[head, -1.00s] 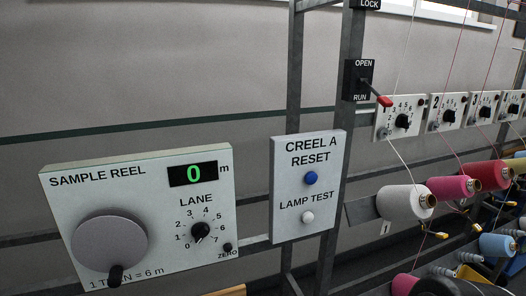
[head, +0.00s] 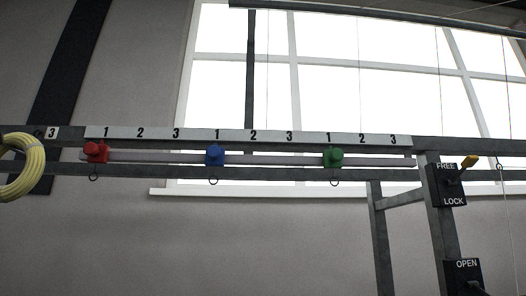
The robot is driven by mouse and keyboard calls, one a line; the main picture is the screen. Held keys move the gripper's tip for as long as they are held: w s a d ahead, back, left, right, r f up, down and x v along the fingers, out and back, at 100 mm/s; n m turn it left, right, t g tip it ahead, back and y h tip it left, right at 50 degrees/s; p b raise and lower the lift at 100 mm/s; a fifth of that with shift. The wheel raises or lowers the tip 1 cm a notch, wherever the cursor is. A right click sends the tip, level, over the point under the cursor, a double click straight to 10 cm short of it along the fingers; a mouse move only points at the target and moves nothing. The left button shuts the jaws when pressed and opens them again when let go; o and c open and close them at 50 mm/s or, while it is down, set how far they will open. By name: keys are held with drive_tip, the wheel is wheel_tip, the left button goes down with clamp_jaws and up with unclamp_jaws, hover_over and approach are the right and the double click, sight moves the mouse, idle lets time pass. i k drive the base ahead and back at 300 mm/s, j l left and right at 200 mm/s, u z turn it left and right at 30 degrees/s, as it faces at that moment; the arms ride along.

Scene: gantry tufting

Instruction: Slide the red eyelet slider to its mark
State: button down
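The red eyelet slider (head: 96,151) sits on a pale horizontal rail (head: 275,159) near its left end, just below and slightly left of the number 1 on the white scale strip (head: 250,136). A small ring hangs under it. A blue slider (head: 215,155) sits under the 1 of the middle scale. A green slider (head: 334,157) sits under the 1 of the right scale. Each has a ring below. I cannot see which number is the red slider's mark. My gripper is not in view.
A coil of yellow hose or cable (head: 24,168) hangs at the left end of the beam. A FREE/LOCK lever box (head: 447,184) and an OPEN lever box (head: 465,279) are on the right post. Thin threads run down at the right. A bright window is behind.

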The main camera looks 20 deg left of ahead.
sight(96, 153)
drive_tip(key=u, duration=1.9)
drive_tip(key=j+u, duration=0.25)
drive_tip(key=j, duration=0.55)
drive_tip(key=z, duration=1.55)
